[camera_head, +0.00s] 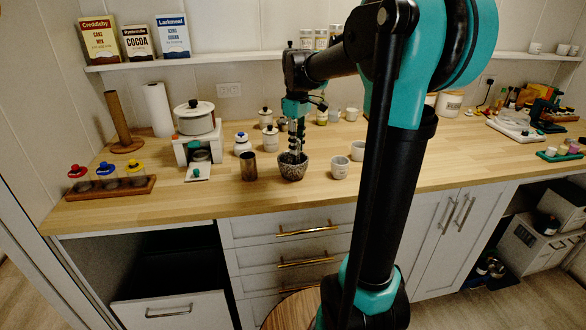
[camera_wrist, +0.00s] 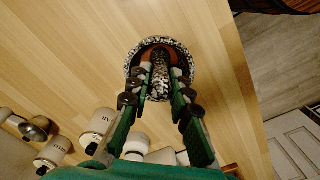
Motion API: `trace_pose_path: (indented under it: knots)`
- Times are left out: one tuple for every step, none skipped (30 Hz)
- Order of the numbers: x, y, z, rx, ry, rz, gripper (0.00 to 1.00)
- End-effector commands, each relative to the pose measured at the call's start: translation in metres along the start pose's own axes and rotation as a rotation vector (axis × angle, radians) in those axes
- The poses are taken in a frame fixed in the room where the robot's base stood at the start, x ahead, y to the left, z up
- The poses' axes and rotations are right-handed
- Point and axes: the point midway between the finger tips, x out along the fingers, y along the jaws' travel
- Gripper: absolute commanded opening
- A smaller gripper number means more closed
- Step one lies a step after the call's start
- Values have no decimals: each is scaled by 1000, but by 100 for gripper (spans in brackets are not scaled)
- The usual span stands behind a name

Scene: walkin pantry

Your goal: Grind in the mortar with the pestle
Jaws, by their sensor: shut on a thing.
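The mortar (camera_head: 292,173), a dark speckled stone bowl, stands on the wooden counter near its front edge. In the wrist view its speckled rim (camera_wrist: 134,58) surrounds a reddish-brown inside. The pestle (camera_wrist: 160,78), speckled like the mortar, has its lower end inside the bowl. My gripper (camera_head: 293,148) points down over the mortar; in the wrist view its fingers (camera_wrist: 161,92) are shut on the pestle from both sides. Whether the pestle tip touches the bowl's bottom is hidden.
Lidded jars (camera_head: 270,138) stand behind. A rack with coloured-lid jars (camera_head: 113,188) is at the left. The counter in front of the mortar is narrow but clear.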

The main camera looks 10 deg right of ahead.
Motion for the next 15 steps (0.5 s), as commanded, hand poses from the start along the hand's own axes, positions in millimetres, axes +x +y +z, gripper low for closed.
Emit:
trace_pose_path:
  knots:
    - [-2, 0, 0, 0, 0, 0, 0]
    - [-4, 0, 0, 0, 0, 0, 0]
    - [-6, 0, 0, 0, 0, 0, 0]
    - [-8, 0, 0, 0, 0, 0, 0]
    - [-10, 0, 0, 0, 0, 0, 0]
    - [-12, 0, 0, 0, 0, 0, 0]
    - [-14, 0, 0, 0, 0, 0, 0]
    - [-16, 0, 0, 0, 0, 0, 0]
    - [-19, 0, 0, 0, 0, 0, 0]
    - [-21, 0, 0, 0, 0, 0, 0]
    - [-23, 0, 0, 0, 0, 0, 0]
    - [-25, 0, 0, 0, 0, 0, 0]
    - [-27, 0, 0, 0, 0, 0, 0]
    - [-29, 0, 0, 0, 0, 0, 0]
    - [-32, 0, 0, 0, 0, 0, 0]
